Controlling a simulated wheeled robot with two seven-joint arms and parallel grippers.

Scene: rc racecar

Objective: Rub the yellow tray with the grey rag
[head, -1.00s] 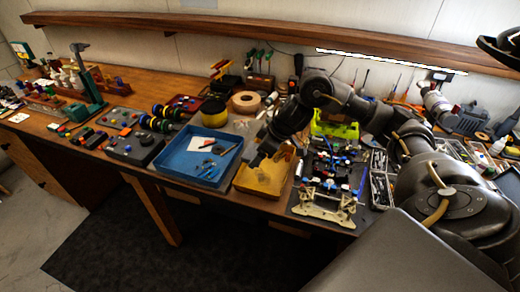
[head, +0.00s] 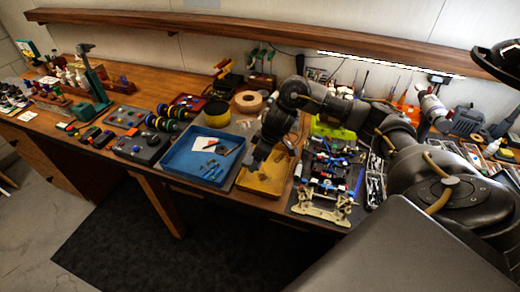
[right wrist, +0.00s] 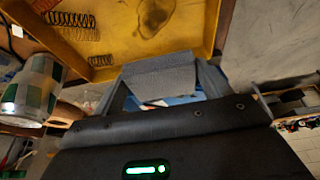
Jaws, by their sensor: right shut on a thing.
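The yellow tray (head: 278,185) sits on the workbench, right of the blue tray. My right gripper (head: 252,163) is over its left side in the head view, with my arm hiding part of the tray. In the right wrist view the right gripper (right wrist: 160,78) is shut on the grey rag (right wrist: 160,76), a folded cloth spanning the fingers. Beyond the rag, the yellow tray (right wrist: 190,25) shows a dark ring-shaped stain (right wrist: 152,16) and dark coil springs (right wrist: 75,34). Whether the rag touches the tray is unclear. My left gripper is not in view.
The blue tray (head: 175,158) with paper and small tools stands left of the yellow tray. A car chassis (head: 325,205) lies close on the right. A tape roll (head: 248,101) and a bright green part (head: 330,128) are behind. A checkered can (right wrist: 38,88) shows at left in the wrist view.

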